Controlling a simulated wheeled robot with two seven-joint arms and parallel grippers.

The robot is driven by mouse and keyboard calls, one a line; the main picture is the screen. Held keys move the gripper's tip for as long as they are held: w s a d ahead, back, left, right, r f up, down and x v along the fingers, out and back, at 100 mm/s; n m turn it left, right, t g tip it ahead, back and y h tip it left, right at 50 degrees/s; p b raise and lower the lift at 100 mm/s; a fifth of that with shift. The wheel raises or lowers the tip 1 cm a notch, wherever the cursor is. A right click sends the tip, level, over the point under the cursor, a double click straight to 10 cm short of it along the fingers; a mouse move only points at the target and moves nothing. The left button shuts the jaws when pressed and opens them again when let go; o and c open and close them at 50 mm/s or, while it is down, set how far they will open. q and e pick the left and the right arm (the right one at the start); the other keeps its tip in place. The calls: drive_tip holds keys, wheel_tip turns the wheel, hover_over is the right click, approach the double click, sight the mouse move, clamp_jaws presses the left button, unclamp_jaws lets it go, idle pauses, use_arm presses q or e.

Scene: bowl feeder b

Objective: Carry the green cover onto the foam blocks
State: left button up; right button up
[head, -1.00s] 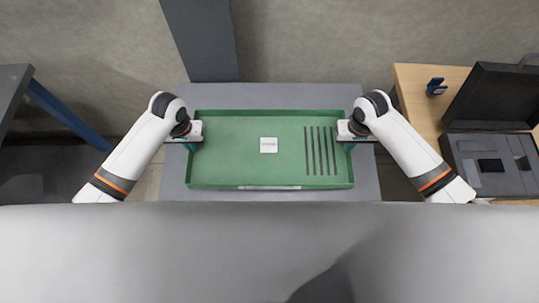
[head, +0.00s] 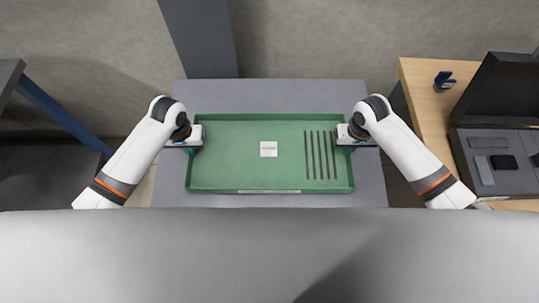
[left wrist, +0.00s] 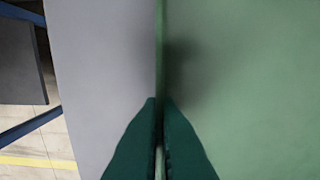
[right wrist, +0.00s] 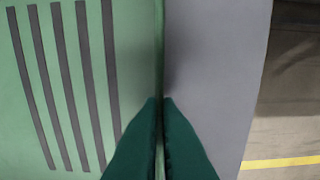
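The green cover (head: 225,155) is a wide, shallow, rimmed panel, level in the head view, with a white label (head: 268,149) in the middle and several dark slots (head: 321,155) on its right. My left gripper (head: 194,148) is shut on its left rim; the left wrist view shows the rim between the fingers (left wrist: 160,102). My right gripper (head: 347,148) is shut on its right rim, also seen between the fingers in the right wrist view (right wrist: 161,102). I see no foam blocks; whatever lies under the cover is hidden.
A grey table (head: 270,92) lies beneath the cover and shows all around it. A grey post (head: 199,40) stands behind. A dark table with blue legs (head: 60,118) stands at left.

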use_arm(q)
drive_tip(key=o, duration=0.4)
drive_tip(key=shift+r, duration=0.1)
use_arm(e)
drive_tip(key=o, duration=0.4)
drive_tip(key=shift+r, duration=0.1)
use_arm(q)
drive_tip(key=shift+o, duration=0.2)
use_arm(e)
drive_tip(key=shift+o, duration=0.2)
drive_tip(key=shift+r, duration=0.1)
use_arm(q)
wheel_tip(320, 180, up, 12)
use_arm(e)
wheel_tip(320, 180, up, 12)
